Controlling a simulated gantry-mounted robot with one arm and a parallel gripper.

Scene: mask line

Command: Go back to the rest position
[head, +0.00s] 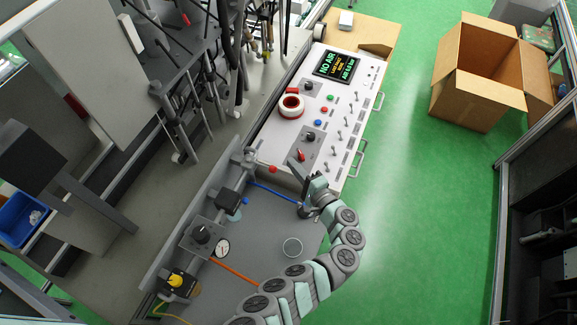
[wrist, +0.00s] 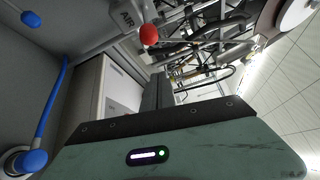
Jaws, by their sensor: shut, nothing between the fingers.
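My arm curves up from the bottom of the head view, and my gripper (head: 296,164) is at its end, by the near edge of the white control panel (head: 262,141). The gripper is shut and empty, tilted up and to the left. A red ball knob (head: 272,169) is just left of it; in the wrist view the red ball (wrist: 148,35) shows beside an AIR label. The panel's screen (head: 338,66) reads NO AIR. In the wrist view my teal housing fills the bottom, and the fingertips cannot be made out there.
A blue hose (head: 272,192) and an orange hose (head: 235,271) run over the grey plate beside my arm. An open cardboard box (head: 470,98) stands on the right. The green floor between is clear.

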